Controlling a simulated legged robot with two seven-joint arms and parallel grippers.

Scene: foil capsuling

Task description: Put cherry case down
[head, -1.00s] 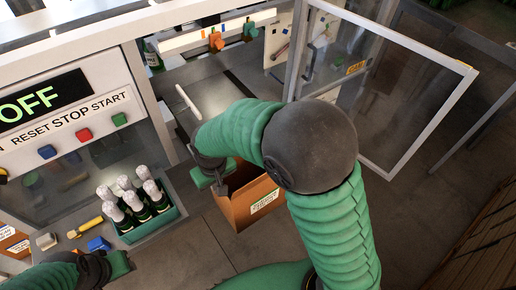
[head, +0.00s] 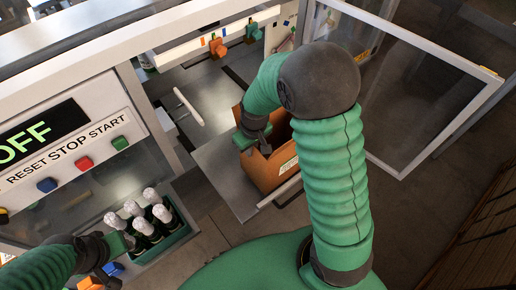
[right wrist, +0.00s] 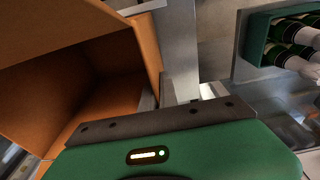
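The cherry case, an open orange-brown box (head: 262,172) with a white label on its side, is at the front edge of a grey metal surface inside the machine's open doorway. My right gripper (head: 262,140) is on the case's upper left wall and appears shut on it. In the right wrist view the case (right wrist: 125,50) opens toward the upper left, its wall edge against the gripper (right wrist: 150,105). Whether the case's base touches the surface is hidden. My left gripper (head: 128,240) is at the lower left beside the bottle crate; its fingers are unclear.
A green crate (head: 178,238) of foil-topped bottles (head: 145,222) stands at lower left. The metal surface (head: 222,172) is bare left of the case, with a white handle (head: 188,106) behind. A glass door (head: 425,95) stands open at right.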

